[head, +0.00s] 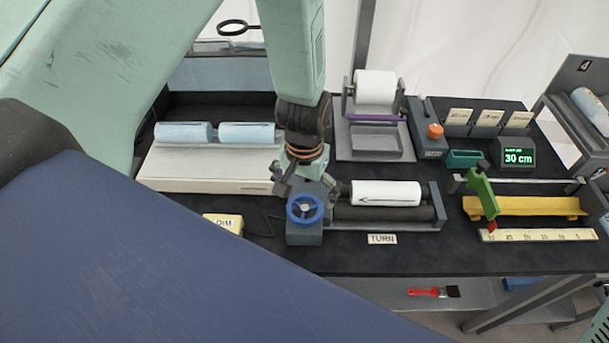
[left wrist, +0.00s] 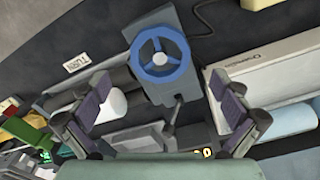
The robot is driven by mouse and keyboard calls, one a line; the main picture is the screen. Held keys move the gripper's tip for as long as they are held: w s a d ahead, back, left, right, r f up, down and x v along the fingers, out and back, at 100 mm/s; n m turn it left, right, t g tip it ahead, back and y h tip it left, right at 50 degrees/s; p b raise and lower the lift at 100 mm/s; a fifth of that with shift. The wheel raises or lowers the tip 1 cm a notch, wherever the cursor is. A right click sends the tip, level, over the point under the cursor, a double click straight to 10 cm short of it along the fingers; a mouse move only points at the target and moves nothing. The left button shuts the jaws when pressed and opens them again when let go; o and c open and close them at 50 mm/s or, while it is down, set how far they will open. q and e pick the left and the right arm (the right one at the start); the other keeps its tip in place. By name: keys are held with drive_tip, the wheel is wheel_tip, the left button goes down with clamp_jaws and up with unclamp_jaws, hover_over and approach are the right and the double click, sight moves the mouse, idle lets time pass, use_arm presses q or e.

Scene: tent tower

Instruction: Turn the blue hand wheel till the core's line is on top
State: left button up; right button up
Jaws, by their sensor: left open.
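The blue hand wheel (head: 305,209) is on a grey gearbox at the left end of the roller stand; it also shows in the left wrist view (left wrist: 160,53). The white core (head: 386,190) lies on the dark rollers (head: 384,213). A thin dark line with an arrow-like end runs lengthwise on its front-facing side, below the top. My left gripper (head: 304,184) is open and empty, just behind and above the wheel. In the left wrist view its fingers (left wrist: 160,112) are spread, with the wheel beyond them, untouched. My right gripper is out of view.
A TURN label (head: 382,239) lies in front of the stand. A pale machine with blue rolls (head: 246,132) stands at left, a yellow DIM block (head: 224,222) in front. A yellow trough (head: 525,206) and ruler (head: 537,235) lie at right. The bench front is mostly clear.

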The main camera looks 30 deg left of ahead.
sight(305, 207)
use_arm(q)
wheel_tip(305, 207, up, 6)
idle(0.7)
wheel_tip(305, 207, down, 12)
idle(0.6)
